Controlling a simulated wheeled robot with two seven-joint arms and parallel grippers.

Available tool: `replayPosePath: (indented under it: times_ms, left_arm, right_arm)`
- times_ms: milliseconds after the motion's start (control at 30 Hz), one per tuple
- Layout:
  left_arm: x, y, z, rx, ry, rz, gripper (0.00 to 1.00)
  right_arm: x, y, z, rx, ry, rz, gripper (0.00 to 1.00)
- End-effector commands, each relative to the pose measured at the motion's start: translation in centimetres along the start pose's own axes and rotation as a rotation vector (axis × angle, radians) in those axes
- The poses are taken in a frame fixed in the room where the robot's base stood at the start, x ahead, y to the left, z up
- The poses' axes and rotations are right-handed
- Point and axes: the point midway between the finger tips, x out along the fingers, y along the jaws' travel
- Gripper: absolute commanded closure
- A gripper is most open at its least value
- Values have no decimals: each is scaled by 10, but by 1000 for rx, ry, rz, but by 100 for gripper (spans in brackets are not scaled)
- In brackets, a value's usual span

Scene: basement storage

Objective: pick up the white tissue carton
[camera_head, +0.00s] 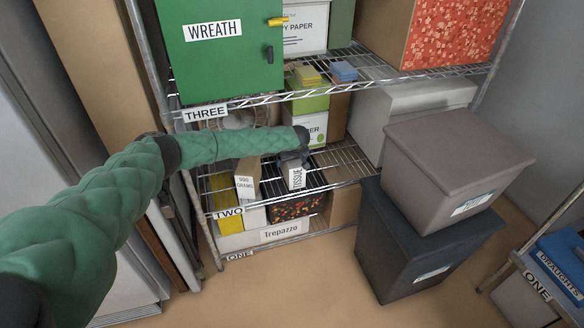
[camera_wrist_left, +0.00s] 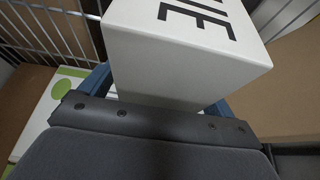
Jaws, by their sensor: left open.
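The white tissue carton (camera_head: 297,178) stands on shelf two of the wire rack, its dark lettering facing out. It fills the upper middle of the left wrist view (camera_wrist_left: 180,60), with the end of its lettering showing. My left gripper (camera_head: 293,158) is at the carton's upper part, the arm reaching in from the left. In the left wrist view the blue fingers lie on either side of the carton, partly hidden behind it and the dark gripper body. The gripper is open; I cannot tell whether a finger touches the carton. My right gripper is not in view.
A white-labelled 500 grams box (camera_head: 245,183) stands left of the carton. A green-and-white box (camera_head: 311,128) is behind it. Shelf three (camera_head: 300,92) passes above, holding a green wreath box (camera_head: 222,45). Lidded bins (camera_head: 450,165) are stacked at the right.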

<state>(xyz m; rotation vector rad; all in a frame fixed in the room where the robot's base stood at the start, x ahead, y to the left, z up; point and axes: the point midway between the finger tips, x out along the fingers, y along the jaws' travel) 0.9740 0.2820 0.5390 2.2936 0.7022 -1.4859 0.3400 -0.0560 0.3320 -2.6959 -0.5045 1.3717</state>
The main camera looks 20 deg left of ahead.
Motion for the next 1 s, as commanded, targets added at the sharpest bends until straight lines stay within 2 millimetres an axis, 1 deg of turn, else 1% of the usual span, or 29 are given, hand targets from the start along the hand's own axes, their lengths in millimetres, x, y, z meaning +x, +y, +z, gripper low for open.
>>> replayPosePath:
  times_ms: [833, 967, 1000]
  left_arm:
    - [4, 0, 2, 0, 0, 0, 11]
    - [4, 0, 2, 0, 0, 0, 36]
    - [4, 0, 2, 0, 0, 0, 44]
  right_arm:
    - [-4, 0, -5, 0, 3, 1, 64]
    - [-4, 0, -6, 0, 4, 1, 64]
    - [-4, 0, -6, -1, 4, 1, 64]
